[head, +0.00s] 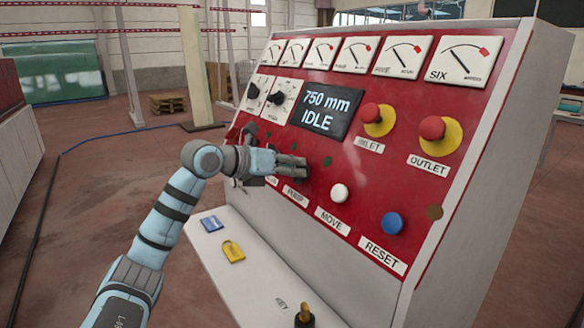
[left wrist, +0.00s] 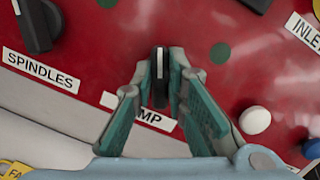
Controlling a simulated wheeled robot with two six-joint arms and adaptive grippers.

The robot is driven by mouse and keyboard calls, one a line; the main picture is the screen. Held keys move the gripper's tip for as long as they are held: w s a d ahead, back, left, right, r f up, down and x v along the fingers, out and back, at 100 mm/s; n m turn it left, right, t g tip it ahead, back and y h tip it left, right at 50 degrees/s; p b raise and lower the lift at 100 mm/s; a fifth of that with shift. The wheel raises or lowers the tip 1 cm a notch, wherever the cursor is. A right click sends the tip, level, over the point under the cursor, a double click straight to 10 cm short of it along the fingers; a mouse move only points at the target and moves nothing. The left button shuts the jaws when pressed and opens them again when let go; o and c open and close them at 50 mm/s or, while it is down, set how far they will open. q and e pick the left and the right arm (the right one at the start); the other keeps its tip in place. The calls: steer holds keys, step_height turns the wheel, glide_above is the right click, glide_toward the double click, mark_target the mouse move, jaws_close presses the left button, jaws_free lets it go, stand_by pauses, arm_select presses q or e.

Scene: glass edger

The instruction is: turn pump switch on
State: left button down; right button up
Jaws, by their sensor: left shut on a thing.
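The pump switch is a black rotary knob (left wrist: 160,76) with a white line, on the red sloping panel (head: 385,190). In the left wrist view the knob points straight up the picture, above the partly covered PUMP label (left wrist: 152,120). My left gripper (head: 301,168) is at the panel, shut on the knob. Its fingertips (left wrist: 160,74) sit on both sides of the knob. In the head view the gripper hides most of the knob; the PUMP label (head: 294,197) shows below. My right gripper is not in view.
The SPINDLES knob (left wrist: 37,24) is left of the pump knob. A white MOVE button (head: 339,193) and blue RESET button (head: 392,223) are to the right. Red INLET (head: 371,113) and OUTLET (head: 432,128) buttons are above. The display (head: 326,110) reads 750 mm IDLE. A padlock (head: 233,252) lies on the ledge.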

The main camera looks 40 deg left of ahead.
arm_select(q)
steer(key=m+h+p, duration=0.1)
steer(key=m+p, duration=0.1)
steer(key=m, duration=0.5)
steer(key=shift+r, duration=0.15)
steer(key=m+h+p, duration=0.1)
steer(key=m, duration=0.4)
steer(key=shift+d+g, duration=0.1)
steer(key=shift+g, duration=0.2)
steer(key=shift+m, duration=0.3)
steer(key=c, duration=1.6)
jaws_free()
step_height(320, 180, up, 10)
